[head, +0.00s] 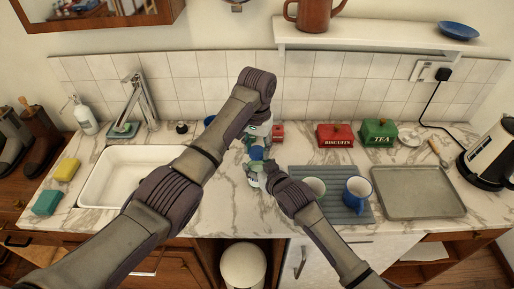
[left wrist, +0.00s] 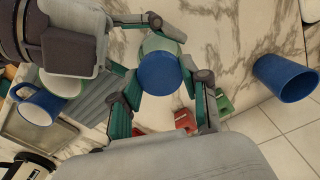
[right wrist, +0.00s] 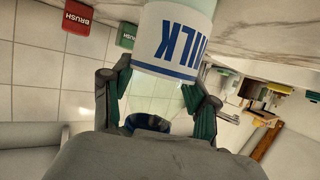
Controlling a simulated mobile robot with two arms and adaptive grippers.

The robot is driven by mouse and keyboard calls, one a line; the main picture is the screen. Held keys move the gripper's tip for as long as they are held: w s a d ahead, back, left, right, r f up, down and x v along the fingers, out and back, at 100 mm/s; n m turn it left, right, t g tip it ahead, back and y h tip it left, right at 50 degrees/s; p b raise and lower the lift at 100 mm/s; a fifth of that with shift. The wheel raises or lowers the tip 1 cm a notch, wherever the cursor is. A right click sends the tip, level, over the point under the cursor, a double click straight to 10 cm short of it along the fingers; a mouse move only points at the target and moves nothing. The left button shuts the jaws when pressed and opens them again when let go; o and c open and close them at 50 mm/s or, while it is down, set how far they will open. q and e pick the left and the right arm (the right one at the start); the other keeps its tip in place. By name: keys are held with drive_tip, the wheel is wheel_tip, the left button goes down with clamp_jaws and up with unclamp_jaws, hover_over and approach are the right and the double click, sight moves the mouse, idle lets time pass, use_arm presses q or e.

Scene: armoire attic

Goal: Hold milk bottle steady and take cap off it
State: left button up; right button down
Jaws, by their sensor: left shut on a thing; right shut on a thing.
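The milk bottle, pale with a white label and blue MILK lettering (right wrist: 172,38), stands on the counter between my grippers; it is small and partly covered in the head view. The round blue cap (left wrist: 159,73) is at the top of its neck, and it also shows in the right wrist view (right wrist: 148,121). I cannot tell whether it is loose. My left gripper (left wrist: 163,82) comes from above, its fingers shut on both sides of the cap. My right gripper (right wrist: 155,82) is shut on the bottle below the cap, from the side.
A metal tray (head: 416,193) is further right, the sink (head: 128,172) left.

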use_arm(q)
drive_tip(key=n, duration=0.5)
drive_tip(key=shift+n, duration=0.4)
use_arm(e)
drive_tip(key=shift+f, duration=0.1)
use_arm(q)
drive_tip(key=n, duration=0.3)
drive_tip(key=shift+d, duration=0.1)
drive_tip(key=n, duration=0.4)
drive_tip(key=shift+n, duration=0.4)
drive_tip(key=n, duration=0.2)
drive_tip(key=shift+n, duration=0.4)
drive_tip(key=o, duration=1.3)
drive_tip(key=shift+r, duration=0.2)
